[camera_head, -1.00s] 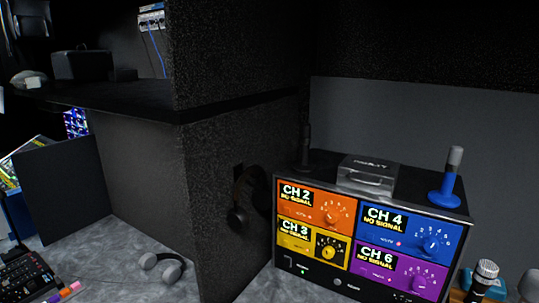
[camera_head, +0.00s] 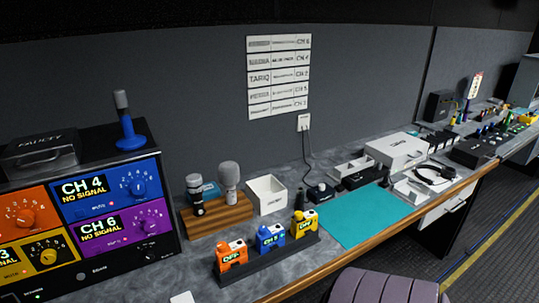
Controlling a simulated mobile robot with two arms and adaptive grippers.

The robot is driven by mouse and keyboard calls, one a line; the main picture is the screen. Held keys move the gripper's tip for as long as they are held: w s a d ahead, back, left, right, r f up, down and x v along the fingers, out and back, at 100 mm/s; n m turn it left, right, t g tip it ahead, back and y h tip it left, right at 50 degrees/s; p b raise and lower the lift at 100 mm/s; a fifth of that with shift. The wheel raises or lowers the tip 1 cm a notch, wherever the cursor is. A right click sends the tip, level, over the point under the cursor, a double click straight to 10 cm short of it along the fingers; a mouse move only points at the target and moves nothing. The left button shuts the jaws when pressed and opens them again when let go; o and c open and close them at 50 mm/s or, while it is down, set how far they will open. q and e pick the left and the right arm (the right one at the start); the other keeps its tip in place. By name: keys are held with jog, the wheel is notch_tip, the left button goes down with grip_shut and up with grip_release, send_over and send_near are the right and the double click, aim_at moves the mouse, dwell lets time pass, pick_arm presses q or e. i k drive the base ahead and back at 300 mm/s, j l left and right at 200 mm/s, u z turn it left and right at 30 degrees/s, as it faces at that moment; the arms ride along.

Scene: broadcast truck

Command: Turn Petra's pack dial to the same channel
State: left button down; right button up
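Three small packs stand in a dark rack (camera_head: 268,262) on the counter: an orange pack (camera_head: 231,256) reading OFF, a blue pack (camera_head: 270,238) with a lit CH display whose number is hard to read, and a yellow pack (camera_head: 304,224) reading OFF. No name is legible on them, so I cannot tell which is Petra's. A name and channel chart (camera_head: 279,76) hangs on the wall; TARIQ with CH 2 is fairly readable, other rows are blurred. The receiver (camera_head: 92,269) at left has coloured panels with dials; CH 4 and CH 6 show NO SIGNAL. Neither gripper is in view.
A wooden stand (camera_head: 217,215) with microphones is behind the packs, beside a white open box (camera_head: 266,194). A teal mat (camera_head: 367,214) lies clear to the right. A headset (camera_head: 434,175) and white case (camera_head: 396,151) are farther along. A purple chair (camera_head: 388,287) stands in front.

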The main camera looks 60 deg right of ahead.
aim_at(262, 230)
jog(key=z, duration=1.85)
